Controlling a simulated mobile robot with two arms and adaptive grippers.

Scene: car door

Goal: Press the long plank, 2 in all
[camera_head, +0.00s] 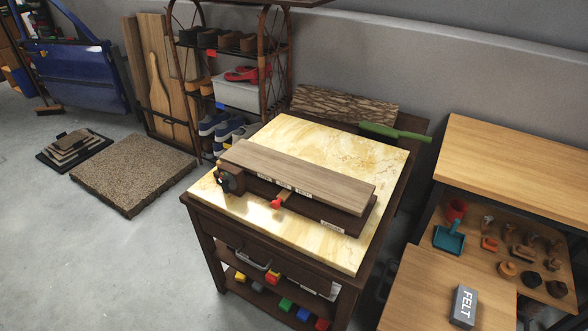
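A long grey-brown wooden plank (300,177) lies across the top of a dark wooden press-like fixture (340,216). The fixture rests on a yellow marble-topped table (300,140). A dark round part (225,181) shows at the fixture's left end. A red knob (277,204) on a short wooden bar sticks out from its front. Small white labels show along the front below the plank; they are too small to read. No second long plank can be clearly picked out on the table. Neither of my grippers is in view.
A green-handled tool (395,132) and a bark-faced board (345,103) lie behind the marble top. A shelf rack (240,93) stands behind left. Wooden benches (520,160) stand at right, with a grey FELT block (464,307). Bare floor (110,260) is at left.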

